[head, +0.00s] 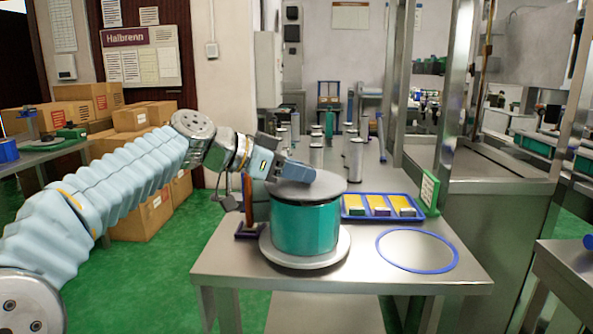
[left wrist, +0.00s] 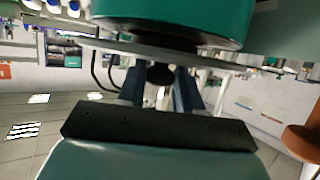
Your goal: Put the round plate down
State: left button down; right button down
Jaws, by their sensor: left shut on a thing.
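The round plate (head: 322,186) is a flat grey disc, roughly level, over the top of a teal drum (head: 305,228). A dark band shows between plate and drum; I cannot tell whether they touch. My left gripper (head: 302,172) reaches in from the left above the plate. In the left wrist view the two fingers (left wrist: 160,90) close around a dark knob-like part (left wrist: 160,74) at the plate (left wrist: 112,46), partly hidden. The drum stands on a wider grey round base. A blue ring (head: 381,250) lies flat on the table, empty inside. My right gripper is out of view.
On the steel table (head: 440,277), a blue tray (head: 352,216) of yellow-topped pieces lies behind the ring. A brown post on a dark foot (head: 249,232) stands left of the drum. Several grey cylinders (head: 355,160) stand behind. A steel frame (head: 452,120) rises at right.

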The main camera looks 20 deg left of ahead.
pick_arm(q)
jog(key=shift+f+b, duration=0.5)
jog(key=shift+f, duration=0.05)
jog(key=c, duration=0.8)
grip_release()
jog(key=shift+o, duration=0.2)
jog(key=shift+r, duration=0.25)
jog(key=shift+r+p, duration=0.5)
jog(key=shift+p, duration=0.3)
jog(key=v, duration=1.2)
jog(key=shift+b, duration=0.3)
